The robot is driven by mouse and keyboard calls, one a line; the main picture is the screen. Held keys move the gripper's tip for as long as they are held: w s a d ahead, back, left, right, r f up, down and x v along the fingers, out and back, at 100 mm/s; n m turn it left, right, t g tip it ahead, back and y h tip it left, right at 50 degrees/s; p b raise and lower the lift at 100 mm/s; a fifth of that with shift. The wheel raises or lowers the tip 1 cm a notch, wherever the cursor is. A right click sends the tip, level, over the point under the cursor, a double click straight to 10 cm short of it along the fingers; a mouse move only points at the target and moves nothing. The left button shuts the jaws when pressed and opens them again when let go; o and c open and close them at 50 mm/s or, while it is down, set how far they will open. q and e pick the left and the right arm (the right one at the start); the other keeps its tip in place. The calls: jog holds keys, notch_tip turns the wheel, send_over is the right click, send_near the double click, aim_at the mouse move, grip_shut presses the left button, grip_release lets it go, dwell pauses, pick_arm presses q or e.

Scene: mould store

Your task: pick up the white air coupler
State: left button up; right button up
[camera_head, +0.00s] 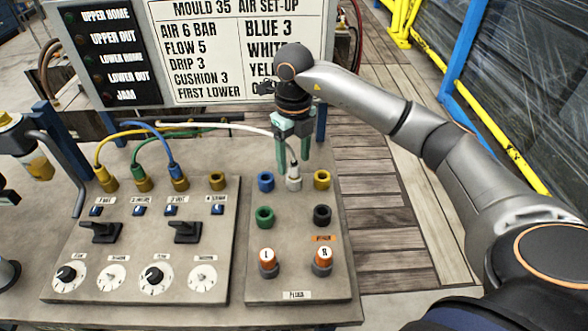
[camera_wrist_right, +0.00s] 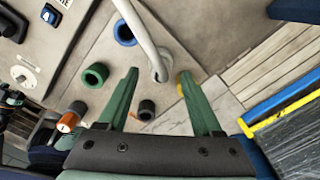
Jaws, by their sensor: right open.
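The white air coupler (camera_head: 293,183) sits upright on the right-hand panel, between a blue ring socket and a yellow one. A white hose runs from its top to the left and back. My right gripper (camera_head: 293,152) is above the coupler, pointing down, its green fingers on either side of the hose end. In the right wrist view the coupler (camera_wrist_right: 161,73) shows between the open fingertips of the right gripper (camera_wrist_right: 158,76), with the hose rising past them. I cannot tell whether the fingers touch it. My left gripper is not seen.
Close by are the blue socket (camera_head: 265,181), yellow socket (camera_head: 322,180), green socket (camera_head: 265,216) and black socket (camera_head: 322,215). Yellow, green and blue hoses plug into the left panel (camera_head: 140,240). The set-up board (camera_head: 240,45) stands behind. Wooden flooring lies right of the bench.

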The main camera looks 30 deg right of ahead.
aim_at(294, 162)
jog(key=shift+f, duration=1.6)
jog(key=shift+c, duration=0.2)
grip_shut()
